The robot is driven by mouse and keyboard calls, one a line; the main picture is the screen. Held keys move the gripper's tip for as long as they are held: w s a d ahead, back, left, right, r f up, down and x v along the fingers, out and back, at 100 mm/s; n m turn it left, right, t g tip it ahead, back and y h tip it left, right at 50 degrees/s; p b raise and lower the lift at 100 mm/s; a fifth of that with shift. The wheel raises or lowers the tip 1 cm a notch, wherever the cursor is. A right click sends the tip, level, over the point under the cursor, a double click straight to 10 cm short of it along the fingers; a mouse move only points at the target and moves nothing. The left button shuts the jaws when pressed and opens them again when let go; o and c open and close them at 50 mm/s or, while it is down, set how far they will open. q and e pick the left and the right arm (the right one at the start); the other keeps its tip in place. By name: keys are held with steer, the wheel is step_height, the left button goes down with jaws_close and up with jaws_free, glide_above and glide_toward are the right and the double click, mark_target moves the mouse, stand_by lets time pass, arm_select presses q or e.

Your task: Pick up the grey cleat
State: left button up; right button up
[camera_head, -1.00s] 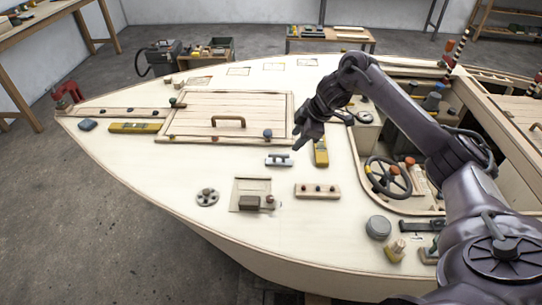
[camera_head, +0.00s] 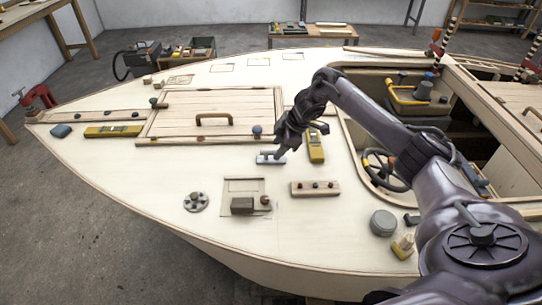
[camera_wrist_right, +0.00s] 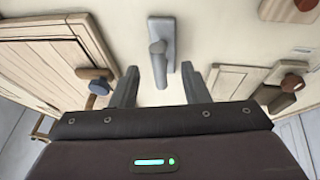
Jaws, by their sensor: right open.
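The grey cleat (camera_head: 270,158) lies on the pale plywood deck, just in front of the hatch's right corner. My right gripper (camera_head: 281,152) is right at it, reaching down from the upper right and hiding part of it. In the right wrist view the cleat (camera_wrist_right: 161,50) stands out between and beyond the two open fingers (camera_wrist_right: 158,88). There is a gap on either side of its horn, and nothing is held. My left gripper is not in view.
A yellow level (camera_head: 316,147) lies just right of the cleat. A wooden strip with dark knobs (camera_head: 315,189) and a recessed plate with a brown block (camera_head: 243,205) are nearer. The hatch with its handle (camera_head: 213,118) is behind left. Bare deck lies left of the cleat.

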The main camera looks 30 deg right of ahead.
steer(key=x, duration=0.2)
steer(key=shift+w+f, duration=0.2)
steer(key=shift+f, duration=0.1)
jaws_close()
steer(key=shift+r, duration=0.1)
steer(key=shift+r, duration=0.1)
